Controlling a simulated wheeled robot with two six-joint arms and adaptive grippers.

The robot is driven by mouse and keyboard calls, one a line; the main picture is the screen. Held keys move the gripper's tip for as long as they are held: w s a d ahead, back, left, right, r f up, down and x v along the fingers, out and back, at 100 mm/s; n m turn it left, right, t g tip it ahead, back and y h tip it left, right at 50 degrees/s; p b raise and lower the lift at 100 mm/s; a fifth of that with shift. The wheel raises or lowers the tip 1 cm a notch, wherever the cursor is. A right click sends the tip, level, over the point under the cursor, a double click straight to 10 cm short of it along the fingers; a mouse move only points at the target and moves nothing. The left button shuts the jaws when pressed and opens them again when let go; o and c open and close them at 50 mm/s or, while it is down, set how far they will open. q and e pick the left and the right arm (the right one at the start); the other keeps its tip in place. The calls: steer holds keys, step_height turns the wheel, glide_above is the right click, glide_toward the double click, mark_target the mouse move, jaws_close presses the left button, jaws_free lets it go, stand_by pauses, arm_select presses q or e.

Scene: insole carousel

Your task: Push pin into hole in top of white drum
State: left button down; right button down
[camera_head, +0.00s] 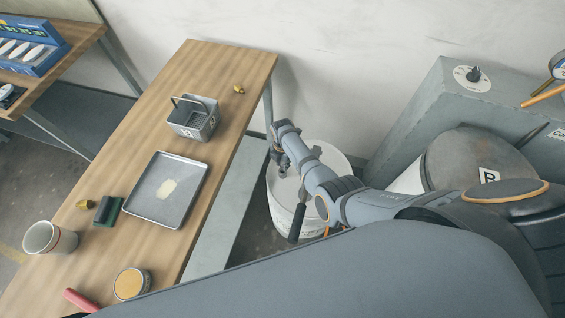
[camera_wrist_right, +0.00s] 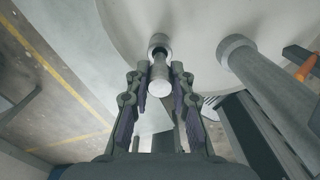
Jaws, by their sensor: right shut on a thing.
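The white drum (camera_head: 334,157) stands on the floor between the wooden table and the grey cabinet. Its pale top also fills the upper part of the right wrist view (camera_wrist_right: 205,25). My right gripper (camera_head: 283,165) is over the drum's top, partly hidden behind its own arm. In the right wrist view, its fingers are closed around a short grey metal pin (camera_wrist_right: 159,82). The pin's far end is at a round collar with a dark opening (camera_wrist_right: 159,43) near the drum's edge. I cannot tell how deep the pin sits. My left gripper is not in view.
A grey cylindrical post (camera_wrist_right: 243,58) rises from the drum to the right of the pin. A grey cabinet (camera_head: 410,125) stands right of the drum.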

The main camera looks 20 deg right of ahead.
mark_target(282, 170)
steer(key=shift+f+b, duration=1.65)
steer(key=shift+f, duration=0.4)
steer(key=c, duration=1.1)
jaws_free()
steer(key=shift+r, duration=0.2)
step_height(282, 170, up, 12)
steer(key=shift+f, duration=0.15)
